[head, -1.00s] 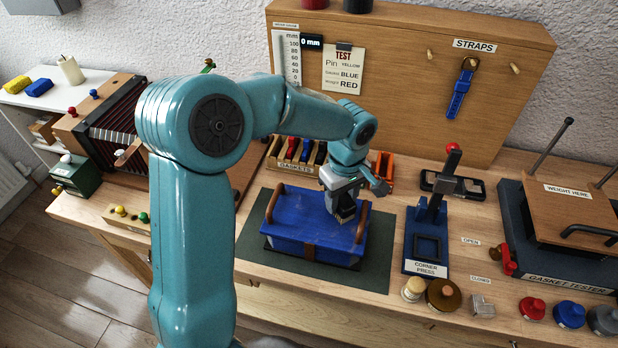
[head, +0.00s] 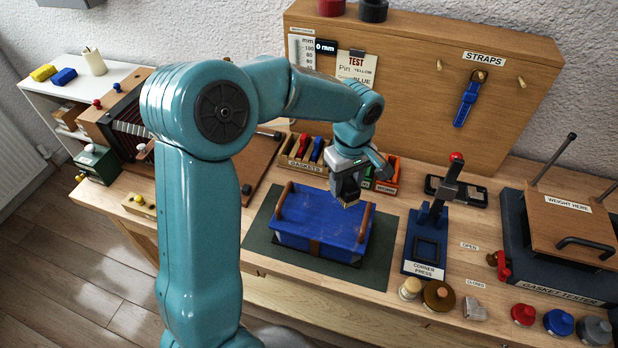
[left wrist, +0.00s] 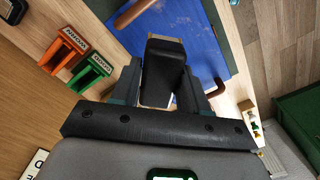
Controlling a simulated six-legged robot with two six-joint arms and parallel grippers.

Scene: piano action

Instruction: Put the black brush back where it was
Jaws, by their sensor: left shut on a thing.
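My left gripper (head: 347,181) is shut on the black brush (left wrist: 165,72). In the head view the brush shows only as a small dark block with a pale lower edge under the jaws. In the left wrist view it sits between both fingers (left wrist: 163,88), its pale bristle edge pointing away from the gripper. The gripper is over the far right part of a blue case (head: 315,220) with wooden handles. The brush looks a little above the case lid, though the exact gap cannot be told. My right gripper is not in view.
The case lies on a dark green mat (head: 376,262). Behind it stand a gaskets tray (head: 290,158) and an orange rack (head: 388,182) beside a green one (left wrist: 88,73). A corner press (head: 425,255) stands right of the mat. A wooden board (head: 410,75) rises at the back.

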